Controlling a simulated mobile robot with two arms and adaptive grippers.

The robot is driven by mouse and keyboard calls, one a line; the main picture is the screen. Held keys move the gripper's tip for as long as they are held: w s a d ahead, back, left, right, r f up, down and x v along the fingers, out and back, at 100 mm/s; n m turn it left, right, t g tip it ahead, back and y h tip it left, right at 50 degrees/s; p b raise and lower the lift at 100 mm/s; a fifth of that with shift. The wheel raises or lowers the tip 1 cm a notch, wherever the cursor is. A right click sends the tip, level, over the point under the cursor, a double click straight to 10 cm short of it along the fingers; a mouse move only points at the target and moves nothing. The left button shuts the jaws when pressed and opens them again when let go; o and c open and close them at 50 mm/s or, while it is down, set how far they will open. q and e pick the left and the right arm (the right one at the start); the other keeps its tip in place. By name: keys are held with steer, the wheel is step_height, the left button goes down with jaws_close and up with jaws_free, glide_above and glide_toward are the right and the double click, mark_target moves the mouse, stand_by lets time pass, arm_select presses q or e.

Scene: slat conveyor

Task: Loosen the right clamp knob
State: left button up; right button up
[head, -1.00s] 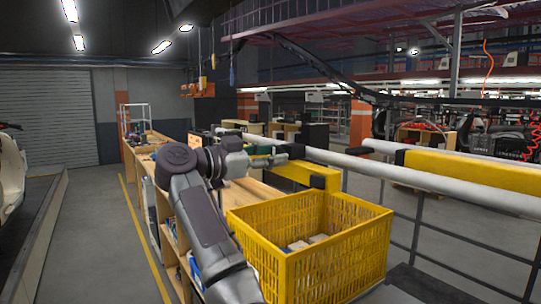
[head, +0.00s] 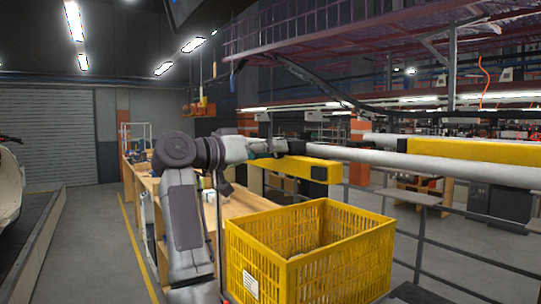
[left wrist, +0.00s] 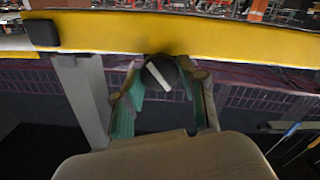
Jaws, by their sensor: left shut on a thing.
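The clamp knob is a round black knob with a white bar across its face (left wrist: 157,74). In the left wrist view it sits below the yellow beam (left wrist: 225,40). My left gripper (left wrist: 167,75) has its green-padded fingers on both sides of the knob and is shut on it. In the head view my left gripper (head: 281,147) reaches to a dark part by the near end of the yellow beam (head: 290,165). The knob cannot be made out clearly there. My right gripper is not in view.
A yellow slotted crate (head: 310,250) stands in front, right of my left arm. A wooden bench (head: 238,205) lies beyond it. A pale rail (head: 440,168) runs across to the right. Open floor (head: 95,235) lies at the left.

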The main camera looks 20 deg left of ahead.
arm_select(q)
steer(key=shift+a+n+p, duration=0.15)
steer(key=shift+n+p, duration=0.2)
steer(key=shift+n, duration=4.75)
steer(key=o, duration=1.1)
steer(key=shift+o, duration=0.2)
steer(key=shift+a, duration=0.1)
steer(key=v, duration=1.1)
steer(key=shift+s+a, duration=0.25)
steer(key=shift+s, duration=0.1)
